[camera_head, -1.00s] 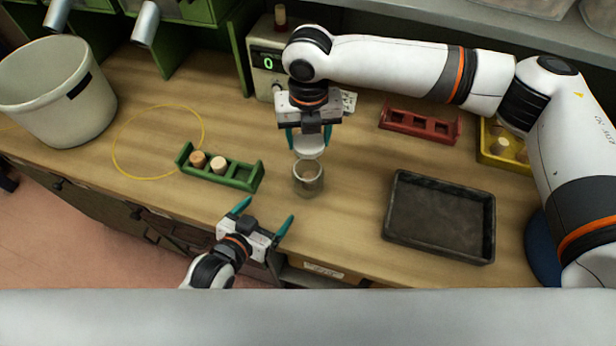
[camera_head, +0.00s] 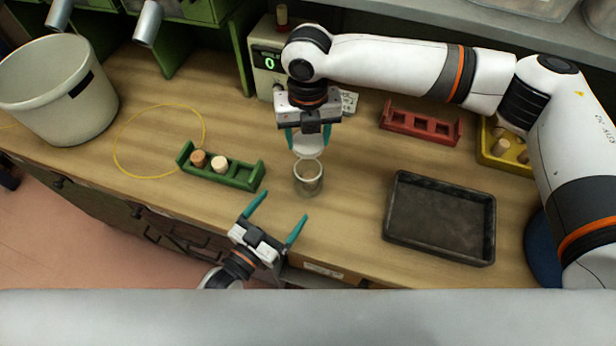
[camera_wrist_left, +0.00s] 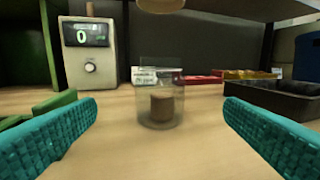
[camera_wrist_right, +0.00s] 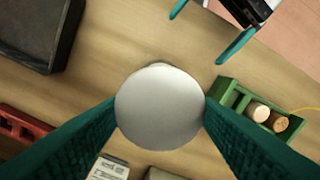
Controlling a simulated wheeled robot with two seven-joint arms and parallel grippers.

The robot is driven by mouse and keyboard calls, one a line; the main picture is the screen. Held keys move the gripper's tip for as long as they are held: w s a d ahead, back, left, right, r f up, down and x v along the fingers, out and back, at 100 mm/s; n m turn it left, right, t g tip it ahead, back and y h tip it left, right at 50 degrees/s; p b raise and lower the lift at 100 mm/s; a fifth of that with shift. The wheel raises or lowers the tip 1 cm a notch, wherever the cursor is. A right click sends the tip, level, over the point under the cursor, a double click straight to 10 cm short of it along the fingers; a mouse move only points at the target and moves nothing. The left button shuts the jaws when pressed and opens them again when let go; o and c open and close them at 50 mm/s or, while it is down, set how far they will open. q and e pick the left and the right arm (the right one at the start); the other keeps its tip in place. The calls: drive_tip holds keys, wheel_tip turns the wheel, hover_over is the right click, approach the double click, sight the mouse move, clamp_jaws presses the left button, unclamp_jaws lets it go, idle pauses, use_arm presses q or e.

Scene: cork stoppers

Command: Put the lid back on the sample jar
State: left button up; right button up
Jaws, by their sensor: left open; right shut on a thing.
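The sample jar (camera_head: 308,180) is clear glass and stands upright and uncovered on the bench. In the left wrist view the jar (camera_wrist_left: 146,103) has a brown cork (camera_wrist_left: 162,108) inside. My right gripper (camera_head: 308,141) is shut on the pale round lid (camera_head: 309,150), holding it above the bench, just behind the jar's mouth in the head view. The lid (camera_wrist_right: 160,108) hides most of the jar in the right wrist view. My left gripper (camera_head: 281,209) is open and empty in front of the jar, its fingers pointing towards it and not touching it.
A green rack (camera_head: 240,180) with two corks stands left of the jar. A dark tray (camera_head: 440,256) lies to the right. Behind are a red rack (camera_head: 420,123), a yellow bin (camera_head: 492,160) and a scale (camera_head: 268,60) reading 0. A white bucket (camera_head: 60,100) stands far left.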

sight(316, 164)
use_arm(q)
drive_tip(key=x, duration=1.2)
drive_tip(key=shift+a, duration=0.1)
drive_tip(key=c, duration=1.4)
drive_tip(key=shift+c, duration=0.2)
use_arm(e)
drive_tip(key=shift+f, duration=2.55)
